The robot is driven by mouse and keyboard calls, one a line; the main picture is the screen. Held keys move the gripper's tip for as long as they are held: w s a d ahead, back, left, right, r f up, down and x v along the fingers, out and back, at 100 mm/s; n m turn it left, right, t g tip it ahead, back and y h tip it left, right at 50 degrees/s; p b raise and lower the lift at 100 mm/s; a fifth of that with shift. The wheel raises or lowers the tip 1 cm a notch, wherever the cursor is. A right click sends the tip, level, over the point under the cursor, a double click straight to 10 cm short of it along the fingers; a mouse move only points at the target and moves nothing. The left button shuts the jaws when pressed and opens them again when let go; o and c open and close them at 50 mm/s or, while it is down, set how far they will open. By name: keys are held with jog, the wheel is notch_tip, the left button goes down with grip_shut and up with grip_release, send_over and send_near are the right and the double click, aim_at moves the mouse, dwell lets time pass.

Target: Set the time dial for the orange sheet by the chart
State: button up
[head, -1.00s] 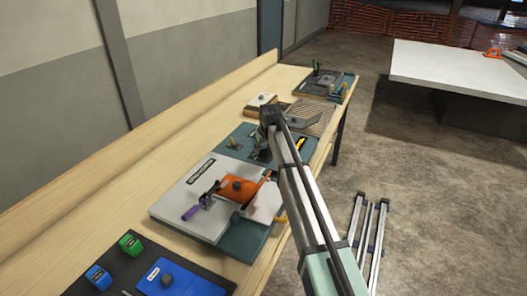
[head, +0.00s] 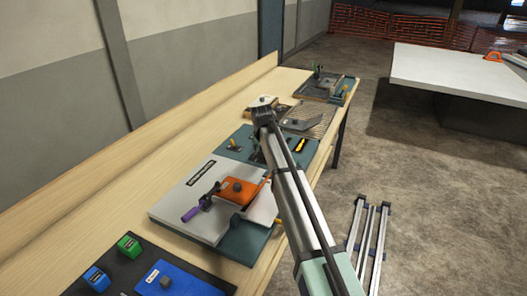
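An orange sheet (head: 231,196) with a dark knob on top lies on the light grey panel (head: 185,212) of a station on the bench. I cannot make out a time dial or a chart for certain. My arm reaches in from the lower right, over the bench edge, and covers part of the station's right side. My gripper is mostly hidden behind the arm near the teal board (head: 232,153), its fingers unclear.
A dark mat (head: 120,272) at the front left carries green (head: 129,244) and blue blocks (head: 96,278) and a blue plate (head: 180,284). Beyond the teal board are a ribbed mat (head: 318,122) and another station (head: 326,88). Bare bench lies along the wall side.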

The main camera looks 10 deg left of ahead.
jog(key=shift+f, duration=0.1)
jog(key=o, duration=1.1)
jog(key=shift+o, duration=0.2)
jog(key=v, duration=1.2)
